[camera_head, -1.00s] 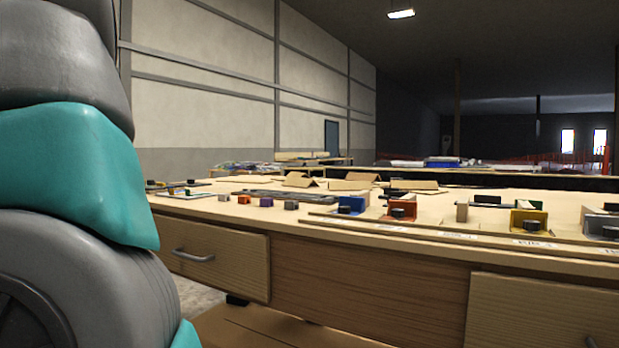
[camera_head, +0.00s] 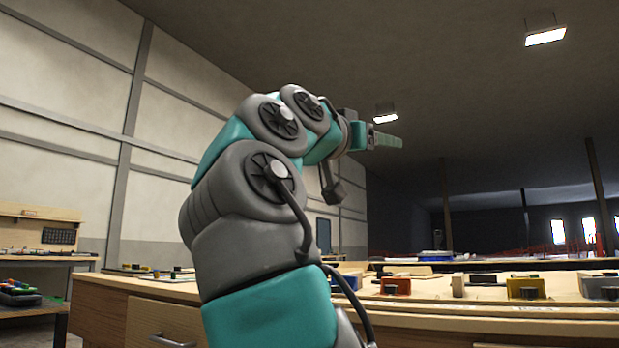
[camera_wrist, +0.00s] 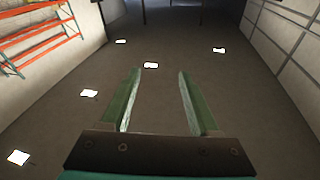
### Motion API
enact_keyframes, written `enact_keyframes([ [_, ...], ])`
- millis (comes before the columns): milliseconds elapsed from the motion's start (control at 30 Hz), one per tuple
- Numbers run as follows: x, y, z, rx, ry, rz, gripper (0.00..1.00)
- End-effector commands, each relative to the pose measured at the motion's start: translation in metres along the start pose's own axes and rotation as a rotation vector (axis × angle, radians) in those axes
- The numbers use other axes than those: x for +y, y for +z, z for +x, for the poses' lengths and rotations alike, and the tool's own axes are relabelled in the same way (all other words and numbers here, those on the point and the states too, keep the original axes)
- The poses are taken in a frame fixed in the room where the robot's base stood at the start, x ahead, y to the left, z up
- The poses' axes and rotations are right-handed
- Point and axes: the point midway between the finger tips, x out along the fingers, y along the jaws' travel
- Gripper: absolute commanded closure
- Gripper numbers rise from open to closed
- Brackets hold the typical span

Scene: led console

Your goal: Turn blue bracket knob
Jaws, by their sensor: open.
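The blue bracket (camera_head: 353,281) stands on the workbench just right of my arm in the head view. My arm and its cable partly cover it, and I cannot make out its knob clearly. My gripper (camera_head: 388,139) is raised high above the bench, pointing right, well apart from the bracket. In the wrist view my gripper (camera_wrist: 157,98) is open, with two green fingers spread and nothing between them. The wrist view shows no bracket or knob.
The workbench also holds an orange bracket (camera_head: 402,285), a yellow bracket (camera_head: 533,284) and a grey bracket (camera_head: 602,283), with dark knobs. A drawer (camera_head: 165,328) is at the front left. A side table (camera_head: 35,300) with items stands at far left. The air around my gripper is clear.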

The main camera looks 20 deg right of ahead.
Motion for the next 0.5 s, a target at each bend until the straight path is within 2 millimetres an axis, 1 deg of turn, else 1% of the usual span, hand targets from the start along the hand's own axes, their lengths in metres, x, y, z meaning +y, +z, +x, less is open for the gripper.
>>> enact_keyframes([
  [33, -0.023, 0.045, 0.0, -0.106, -0.032, -0.012, 0.38],
  [67, -0.036, 0.069, -0.001, -0.168, -0.048, -0.022, 0.38],
  [100, -0.05, 0.1, -0.004, -0.248, -0.062, -0.039, 0.38],
  [200, -0.079, 0.16, -0.021, -0.406, -0.098, -0.083, 0.38],
  [300, -0.097, 0.201, -0.036, -0.513, -0.119, -0.125, 0.38],
  [333, -0.101, 0.209, -0.04, -0.536, -0.123, -0.135, 0.38],
  [400, -0.105, 0.221, -0.046, -0.57, -0.129, -0.149, 0.38],
  [500, -0.107, 0.227, -0.047, -0.585, -0.132, -0.155, 0.38],
])
